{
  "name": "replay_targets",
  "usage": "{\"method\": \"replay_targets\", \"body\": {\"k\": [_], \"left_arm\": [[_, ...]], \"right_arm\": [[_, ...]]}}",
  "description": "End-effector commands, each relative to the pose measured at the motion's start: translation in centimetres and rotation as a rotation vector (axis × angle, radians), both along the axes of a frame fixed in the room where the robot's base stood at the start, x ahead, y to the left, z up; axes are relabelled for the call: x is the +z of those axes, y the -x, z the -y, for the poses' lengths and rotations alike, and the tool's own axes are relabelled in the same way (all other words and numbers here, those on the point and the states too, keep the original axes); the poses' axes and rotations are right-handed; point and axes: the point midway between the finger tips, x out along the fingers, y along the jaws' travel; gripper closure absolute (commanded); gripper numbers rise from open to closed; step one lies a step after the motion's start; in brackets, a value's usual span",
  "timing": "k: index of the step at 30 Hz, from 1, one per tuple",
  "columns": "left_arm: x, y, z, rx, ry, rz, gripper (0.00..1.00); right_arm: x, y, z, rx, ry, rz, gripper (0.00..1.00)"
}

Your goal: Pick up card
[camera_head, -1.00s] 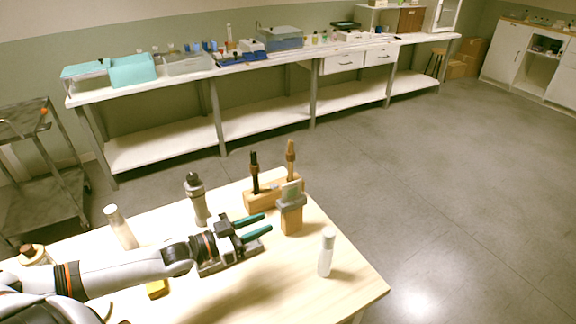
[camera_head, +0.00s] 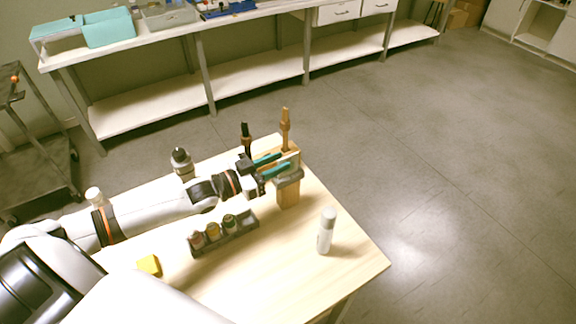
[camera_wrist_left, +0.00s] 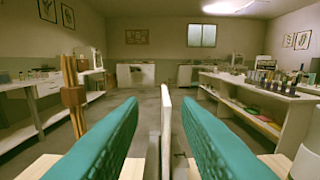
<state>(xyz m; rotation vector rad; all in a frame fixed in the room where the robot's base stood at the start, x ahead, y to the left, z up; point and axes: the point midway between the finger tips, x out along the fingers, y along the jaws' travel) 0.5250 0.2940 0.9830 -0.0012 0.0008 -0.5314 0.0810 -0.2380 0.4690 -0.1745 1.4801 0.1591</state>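The card (camera_wrist_left: 166,130) shows in the left wrist view as a thin pale upright strip, seen nearly edge-on between my two teal fingers. A gap shows on each side of it. In the head view the card stands in a wooden holder with a grey top (camera_head: 288,194), partly hidden by my fingers. My left gripper (camera_head: 276,164) reaches in from the left at the card's height; it is open around the card and also shows in the left wrist view (camera_wrist_left: 163,135). My right gripper is not in view.
A wooden-handled tool (camera_head: 285,128) and a dark one (camera_head: 246,138) stand just behind my gripper. A white bottle (camera_head: 326,232) stands right of the holder. A grey rack with small bottles (camera_head: 240,230) and a yellow block (camera_head: 149,265) lie nearer. The front right tabletop is clear.

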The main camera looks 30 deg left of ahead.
Motion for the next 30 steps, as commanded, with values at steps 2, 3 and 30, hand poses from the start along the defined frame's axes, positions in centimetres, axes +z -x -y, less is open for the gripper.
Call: {"method": "replay_targets", "body": {"k": [2, 3, 30], "left_arm": [[0.1, -0.4, 0.3, 0.000, 0.000, 0.000, 0.70], [0.2, -0.7, 0.5, 0.001, 0.001, 0.001, 0.70], [0.1, -4.3, 3.0, -0.001, -0.001, 0.000, 1.00]], "right_arm": [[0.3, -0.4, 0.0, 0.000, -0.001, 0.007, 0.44], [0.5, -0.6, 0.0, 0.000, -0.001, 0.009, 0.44], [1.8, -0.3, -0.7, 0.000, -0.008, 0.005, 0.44]]}}
